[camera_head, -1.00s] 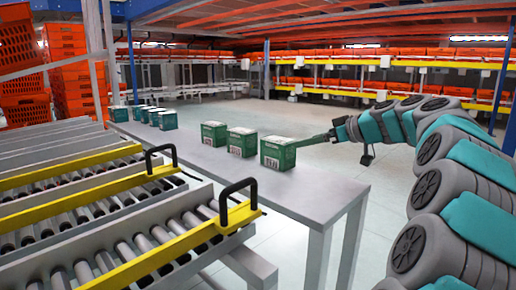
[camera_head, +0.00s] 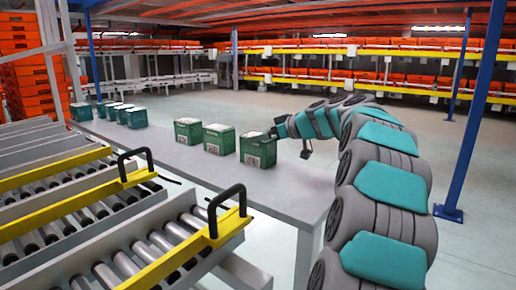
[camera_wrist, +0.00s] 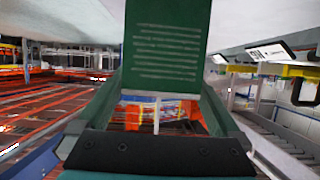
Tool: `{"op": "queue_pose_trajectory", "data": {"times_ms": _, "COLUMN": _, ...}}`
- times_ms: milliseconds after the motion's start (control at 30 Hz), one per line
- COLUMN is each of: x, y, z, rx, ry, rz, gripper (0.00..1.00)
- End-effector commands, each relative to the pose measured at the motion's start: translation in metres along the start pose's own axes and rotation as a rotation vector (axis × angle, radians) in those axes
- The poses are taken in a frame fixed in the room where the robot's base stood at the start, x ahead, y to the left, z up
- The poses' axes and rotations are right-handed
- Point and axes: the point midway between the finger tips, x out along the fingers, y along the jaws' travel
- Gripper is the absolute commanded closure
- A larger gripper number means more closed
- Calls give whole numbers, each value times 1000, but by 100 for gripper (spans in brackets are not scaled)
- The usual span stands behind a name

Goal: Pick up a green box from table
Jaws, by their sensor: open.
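The nearest green box (camera_head: 258,150) stands upright on the grey table (camera_head: 215,172), at the right end of a row of green boxes. My gripper (camera_head: 272,132) reaches it from the right, at the height of its upper part. In the wrist view the green box (camera_wrist: 165,50), with lines of pale print, lies ahead between the two fingers of my gripper (camera_wrist: 162,84). The fingers are apart, one at each side of the box. A gap shows between the box and the palm. Contact at the fingertips cannot be made out.
Two more green boxes, a middle one (camera_head: 219,139) and one farther left (camera_head: 188,131), stand close by in the row. Several others stand at the table's far end. A roller conveyor (camera_head: 130,262) with black handles runs along the table's left side. A blue post (camera_head: 462,130) stands at right.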

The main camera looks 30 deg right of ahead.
Motion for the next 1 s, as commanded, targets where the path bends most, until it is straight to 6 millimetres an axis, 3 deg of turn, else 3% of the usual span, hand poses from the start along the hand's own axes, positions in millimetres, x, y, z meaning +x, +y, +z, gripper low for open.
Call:
{"op": "queue_pose_trajectory", "data": {"times_ms": 300, "x": 5, "y": 0, "z": 0, "rx": 0, "ry": 0, "rz": 0, "gripper": 1}}
{"op": "queue_pose_trajectory", "data": {"times_ms": 1000, "x": 5, "y": 0, "z": 0, "rx": 0, "ry": 0, "rz": 0, "gripper": 80}}
